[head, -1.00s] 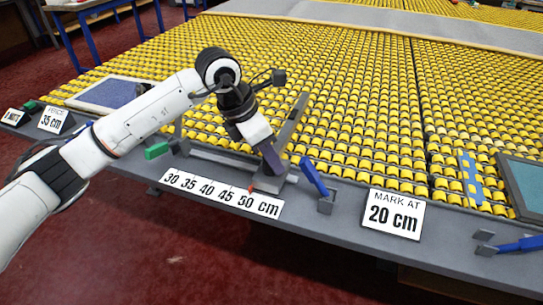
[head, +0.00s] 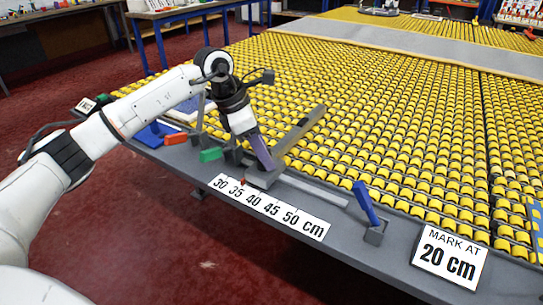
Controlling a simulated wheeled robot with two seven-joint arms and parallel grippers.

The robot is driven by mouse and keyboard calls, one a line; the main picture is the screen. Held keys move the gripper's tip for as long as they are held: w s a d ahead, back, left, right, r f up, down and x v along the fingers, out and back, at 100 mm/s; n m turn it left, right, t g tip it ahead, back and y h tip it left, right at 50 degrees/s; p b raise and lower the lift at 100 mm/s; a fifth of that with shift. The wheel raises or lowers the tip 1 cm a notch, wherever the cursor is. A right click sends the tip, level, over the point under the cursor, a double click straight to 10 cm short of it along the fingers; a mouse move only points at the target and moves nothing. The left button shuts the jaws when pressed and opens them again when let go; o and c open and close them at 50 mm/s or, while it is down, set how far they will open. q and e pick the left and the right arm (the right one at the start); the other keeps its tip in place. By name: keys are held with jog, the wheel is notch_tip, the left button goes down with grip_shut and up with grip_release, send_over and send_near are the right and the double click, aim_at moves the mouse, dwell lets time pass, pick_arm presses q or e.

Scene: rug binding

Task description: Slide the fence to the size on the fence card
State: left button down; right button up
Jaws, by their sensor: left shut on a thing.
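The fence is a long grey bar (head: 303,128) on a grey sliding block (head: 262,180), on a rail at the table's front edge. My left gripper (head: 262,160) is shut on the fence just above this block; the fingers hide the held part. A small red pointer at the block stands above the scale strip (head: 268,206), which reads 30 to 50 cm. The pointer is between 35 and 40, nearer 35 as far as I can tell. The fence card, reading 35 cm in the earlier frame, is not readable now; my left arm covers that area. My right gripper is not in view.
Bare rail (head: 318,192) lies right of the block. A blue-handled clamp (head: 366,208) and a "MARK AT 20 cm" card (head: 449,254) stand farther right. A green piece (head: 211,155) and an orange piece (head: 175,139) are close on the left. Yellow rollers (head: 400,110) cover the table.

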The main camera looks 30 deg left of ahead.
pick_arm(q)
jog(key=c, duration=1.4)
grip_release()
jog(key=shift+o, duration=0.2)
jog(key=shift+r, duration=0.1)
jog(key=v, duration=1)
